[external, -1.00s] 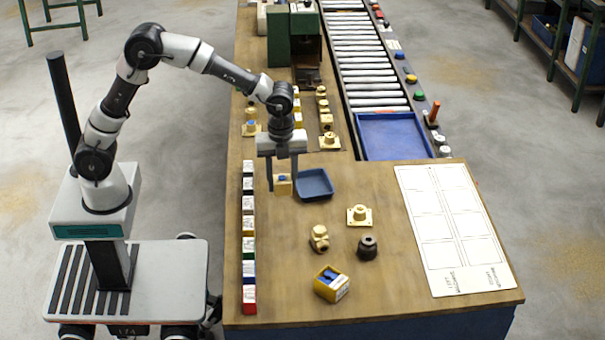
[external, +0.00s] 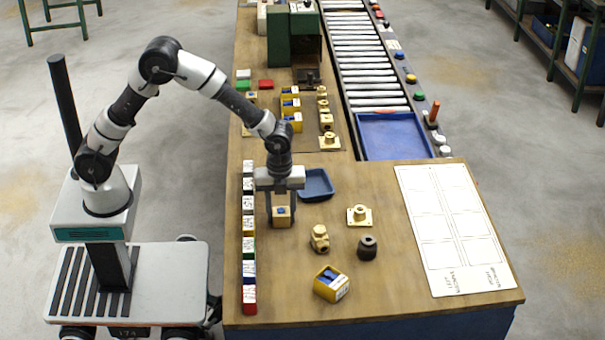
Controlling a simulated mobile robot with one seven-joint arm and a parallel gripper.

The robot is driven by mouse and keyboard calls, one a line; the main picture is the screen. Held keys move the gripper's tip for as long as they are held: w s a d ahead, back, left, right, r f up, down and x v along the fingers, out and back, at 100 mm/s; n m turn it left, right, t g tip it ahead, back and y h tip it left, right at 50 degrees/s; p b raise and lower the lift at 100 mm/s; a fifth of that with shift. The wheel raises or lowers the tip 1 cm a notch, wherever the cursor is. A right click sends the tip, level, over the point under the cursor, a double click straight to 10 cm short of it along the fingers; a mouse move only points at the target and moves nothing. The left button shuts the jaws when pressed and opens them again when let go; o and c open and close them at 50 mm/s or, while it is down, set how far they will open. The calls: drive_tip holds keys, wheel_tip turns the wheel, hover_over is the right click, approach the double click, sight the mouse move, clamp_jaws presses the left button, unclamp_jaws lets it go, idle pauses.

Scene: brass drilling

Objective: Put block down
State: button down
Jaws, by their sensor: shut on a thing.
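My gripper (external: 281,222) points down over the near part of the wooden bench, left of the middle. It is shut on a small tan block (external: 282,212) with a blue mark on its face. The block is at or just above the bench top; I cannot tell if it touches. A blue tray (external: 317,184) lies just behind and to the right of the gripper, partly hidden by it.
A brass fitting (external: 319,239), a brass flanged part (external: 360,215), a dark round part (external: 367,248) and a yellow box (external: 331,284) stand to the right and front. A row of labelled boxes (external: 248,245) lines the left edge. A white sheet (external: 455,230) lies right.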

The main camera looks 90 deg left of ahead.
drive_tip(key=shift+r, duration=0.15)
drive_tip(key=c, duration=1.1)
unclamp_jaws()
drive_tip(key=shift+f, duration=0.2)
